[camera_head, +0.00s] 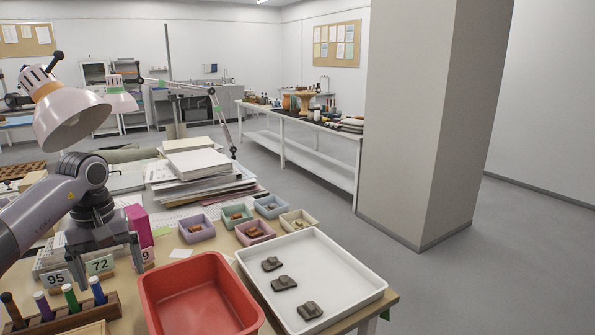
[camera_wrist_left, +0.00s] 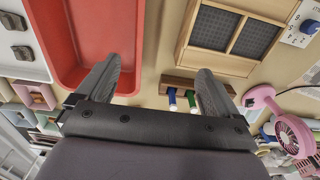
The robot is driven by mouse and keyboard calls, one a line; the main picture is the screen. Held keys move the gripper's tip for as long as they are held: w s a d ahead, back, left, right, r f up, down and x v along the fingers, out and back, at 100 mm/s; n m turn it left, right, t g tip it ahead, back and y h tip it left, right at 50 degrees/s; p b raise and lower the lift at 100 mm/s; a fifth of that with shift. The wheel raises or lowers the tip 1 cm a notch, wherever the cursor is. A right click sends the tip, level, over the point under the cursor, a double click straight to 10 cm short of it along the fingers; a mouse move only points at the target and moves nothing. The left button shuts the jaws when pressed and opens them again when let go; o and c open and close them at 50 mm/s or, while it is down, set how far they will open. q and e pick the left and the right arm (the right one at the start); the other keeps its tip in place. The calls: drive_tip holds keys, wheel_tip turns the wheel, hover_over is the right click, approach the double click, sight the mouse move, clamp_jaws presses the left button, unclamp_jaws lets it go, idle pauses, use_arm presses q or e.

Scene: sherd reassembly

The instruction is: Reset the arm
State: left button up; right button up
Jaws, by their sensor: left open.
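My left gripper (camera_head: 108,262) hangs at the left of the table, above the number cards and left of the red bin. In the left wrist view its two fingers (camera_wrist_left: 156,82) are spread wide with nothing between them. The red bin (camera_head: 196,285) stands at the table's front and looks empty. Right of it is a white tray (camera_head: 345,265) with three grey-brown sherds (camera_head: 283,283) lying apart in a row. The red bin (camera_wrist_left: 122,25) and part of the tray also show in the left wrist view. My right gripper is not in view.
Small coloured boxes (camera_head: 197,229) with brown pieces stand behind the bin. A marker rack (camera_head: 62,316) is at front left, a magenta block (camera_head: 139,226) behind the gripper. Paper stacks (camera_head: 200,172) and a lamp (camera_head: 70,112) are close. A pink fan (camera_wrist_left: 290,135) shows in the wrist view.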

use_arm(q)
drive_tip(key=s+d+f+n+h, duration=0.2)
drive_tip(key=d+f+h, duration=0.55)
drive_tip(key=d, duration=0.75)
drive_tip(key=s+d+f+n+t+h, duration=0.1)
drive_tip(key=s+d+n+t+h, duration=0.15)
drive_tip(key=d+n+h, duration=0.35)
drive_tip(key=s+d+n+t+h, duration=0.1)
drive_tip(key=s+d+n+h, duration=0.25)
drive_tip(key=d+n, duration=0.4)
drive_tip(key=s+a+f+n+t+y, duration=0.2)
drive_tip(key=a+f+n+t+y, duration=0.15)
drive_tip(key=n, duration=0.75)
drive_tip(key=s+a+f+n+t+y+p, duration=0.1)
drive_tip(key=a+f+n+t+y, duration=0.3)
drive_tip(key=n, duration=0.7)
drive_tip(key=s+a+f+n+t+y, duration=0.1)
drive_tip(key=s+n+t+y, duration=0.3)
drive_tip(key=n, duration=0.8)
drive_tip(key=s+a+f+n+g+y, duration=0.3)
drive_tip(key=s+a+f+n+g, duration=0.1)
drive_tip(key=s+f+n, duration=0.7)
drive_tip(key=a+n, duration=0.1)
drive_tip(key=n, duration=0.1)
drive_tip(key=shift+s+a+f+n, duration=0.15)
drive_tip(key=shift+s+a+n, duration=0.15)
drive_tip(key=shift+s+n, duration=0.05)
